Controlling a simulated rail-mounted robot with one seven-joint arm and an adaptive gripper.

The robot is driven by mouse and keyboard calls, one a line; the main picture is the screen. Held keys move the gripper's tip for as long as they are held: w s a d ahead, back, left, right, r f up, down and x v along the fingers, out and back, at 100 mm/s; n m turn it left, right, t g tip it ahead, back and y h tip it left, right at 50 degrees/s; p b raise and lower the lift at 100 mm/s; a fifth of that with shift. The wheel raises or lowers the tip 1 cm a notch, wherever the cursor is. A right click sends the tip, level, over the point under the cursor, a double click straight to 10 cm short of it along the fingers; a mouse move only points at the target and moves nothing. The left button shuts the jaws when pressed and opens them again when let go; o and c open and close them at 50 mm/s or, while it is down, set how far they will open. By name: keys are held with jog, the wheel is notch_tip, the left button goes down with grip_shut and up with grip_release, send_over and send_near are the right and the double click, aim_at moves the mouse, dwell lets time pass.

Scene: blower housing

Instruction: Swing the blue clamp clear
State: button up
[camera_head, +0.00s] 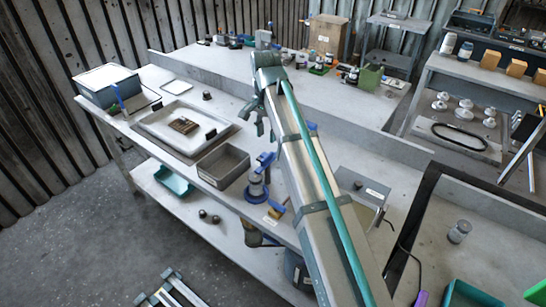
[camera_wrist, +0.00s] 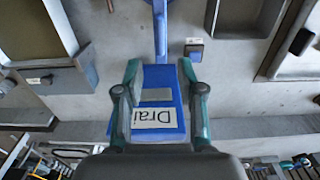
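In the wrist view, a blue bar (camera_wrist: 160,25) runs down into a wider blue plate (camera_wrist: 160,75) with a white label (camera_wrist: 155,118) reading "Drai", partly cut off. I cannot tell whether this is the clamp. My gripper (camera_wrist: 160,70) is open, one finger on each side of the plate's narrower part; I cannot tell whether they touch it. In the head view my gripper (camera_head: 258,122) points down over the bench, behind a blue fixture (camera_head: 258,185) with an upright blue part (camera_head: 265,160). My arm hides part of the bench behind it.
A grey bin (camera_head: 222,165) and a white tray (camera_head: 185,128) lie left of the fixture. A grey box (camera_head: 358,195) stands to the right of my arm. A small labelled block (camera_wrist: 194,46) sits right of the bar. Bare bench shows around the plate.

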aim_at(267, 156)
notch_tip(267, 156, down, 10)
jog(key=p, duration=0.2)
jog(key=shift+r+p, duration=0.2)
jog(key=shift+p, duration=0.1)
grip_shut()
